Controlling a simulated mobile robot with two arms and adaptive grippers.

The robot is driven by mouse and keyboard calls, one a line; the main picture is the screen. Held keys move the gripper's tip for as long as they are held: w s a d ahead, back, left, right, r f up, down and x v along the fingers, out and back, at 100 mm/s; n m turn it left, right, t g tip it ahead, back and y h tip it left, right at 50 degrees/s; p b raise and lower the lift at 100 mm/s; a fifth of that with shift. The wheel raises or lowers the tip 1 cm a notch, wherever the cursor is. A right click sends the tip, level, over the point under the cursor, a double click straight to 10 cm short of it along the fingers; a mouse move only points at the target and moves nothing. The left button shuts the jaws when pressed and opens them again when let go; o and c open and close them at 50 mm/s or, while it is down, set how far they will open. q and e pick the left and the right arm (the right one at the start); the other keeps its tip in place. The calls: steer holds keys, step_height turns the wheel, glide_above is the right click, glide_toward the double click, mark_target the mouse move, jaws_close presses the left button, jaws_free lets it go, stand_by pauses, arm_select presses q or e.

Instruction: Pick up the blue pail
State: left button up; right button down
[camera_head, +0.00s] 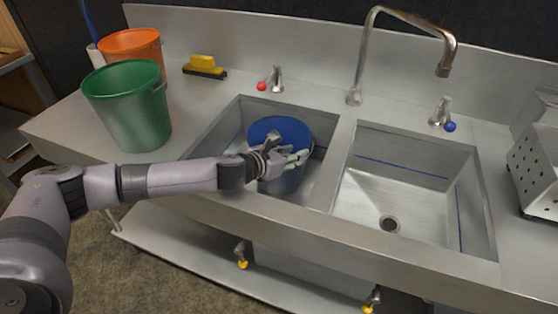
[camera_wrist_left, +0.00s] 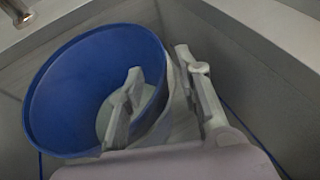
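The blue pail (camera_head: 268,127) stands in the left sink basin (camera_head: 221,131), its round open top facing up. In the left wrist view the blue pail (camera_wrist_left: 68,95) fills the left half. My left gripper (camera_head: 289,160) is at the near side of the pail's rim and hides part of it. In the left wrist view the left gripper (camera_wrist_left: 158,64) has one finger inside the pail and the other outside. The fingers are apart with the pail's wall between them, and a gap shows. My right gripper is in neither view.
A green bucket (camera_head: 130,115) and an orange bucket (camera_head: 128,42) stand on the counter at left, near a yellow brush (camera_head: 203,63). The right basin (camera_head: 400,187) is empty. A tall faucet (camera_head: 366,60) rises behind the divider. A perforated metal box (camera_head: 534,170) stands at right.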

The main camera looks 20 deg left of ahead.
arm_select(q)
steer(key=x, duration=0.4)
steer(key=shift+w+d, duration=0.2)
steer(key=shift+w, duration=0.1)
jaws_close()
steer(key=shift+s, duration=0.1)
stand_by(0.6)
